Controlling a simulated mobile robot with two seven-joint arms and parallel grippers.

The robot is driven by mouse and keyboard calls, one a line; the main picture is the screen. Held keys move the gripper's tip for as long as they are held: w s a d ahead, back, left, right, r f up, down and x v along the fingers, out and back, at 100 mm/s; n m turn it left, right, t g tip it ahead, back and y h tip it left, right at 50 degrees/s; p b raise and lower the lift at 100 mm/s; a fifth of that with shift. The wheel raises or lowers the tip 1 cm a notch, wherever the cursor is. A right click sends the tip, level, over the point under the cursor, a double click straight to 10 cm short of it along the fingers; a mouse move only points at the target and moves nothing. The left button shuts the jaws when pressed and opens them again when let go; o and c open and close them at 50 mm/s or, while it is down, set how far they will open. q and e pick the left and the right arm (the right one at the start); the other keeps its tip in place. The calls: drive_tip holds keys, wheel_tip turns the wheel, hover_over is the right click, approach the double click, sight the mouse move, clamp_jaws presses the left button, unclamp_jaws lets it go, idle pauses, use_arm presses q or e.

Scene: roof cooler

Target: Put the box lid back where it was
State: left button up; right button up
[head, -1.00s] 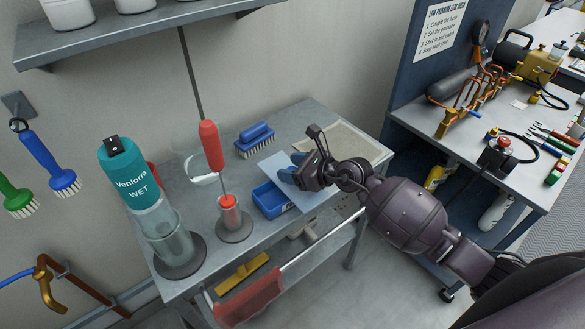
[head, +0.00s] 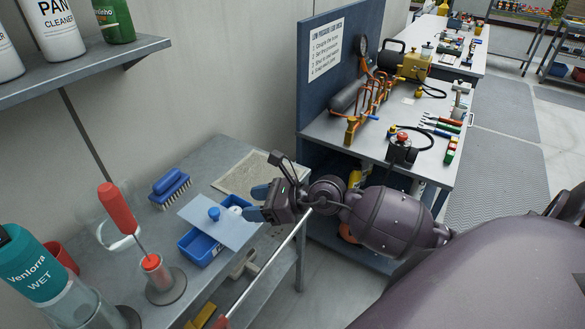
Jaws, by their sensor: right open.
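The lid (head: 208,228) is a flat, pale blue-grey plate with a round blue knob (head: 214,213). It lies over much of the open blue box (head: 200,248) on the grey bench; the box's front left part shows beneath it. Whether the lid sits level on the rim, I cannot tell. My right gripper (head: 251,202) is just right of the lid, its blue-padded fingers apart and pointing left, with nothing between them. My left gripper is not in view.
A blue brush (head: 169,188) and a tan mat (head: 242,174) lie behind the box. A red-handled tool (head: 117,208) stands in a holder (head: 158,277) at left, near a teal-topped bottle (head: 35,266). A shelf (head: 90,70) overhangs the back left. A blue panel (head: 320,85) bounds the right.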

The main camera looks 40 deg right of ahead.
drive_tip(key=s+d+f+n+h, duration=0.1)
drive_tip(key=s+f+n+h, duration=0.3)
drive_tip(key=s+f+n, duration=0.5)
drive_tip(key=s+d+f+n+t+h, duration=0.1)
drive_tip(key=s+f+n+h, duration=0.4)
drive_tip(key=n, duration=1.4)
drive_tip(key=s+d+f, duration=0.1)
drive_tip(key=s+f, duration=0.3)
drive_tip(key=shift+n+h, duration=0.3)
drive_tip(key=shift+d, duration=0.1)
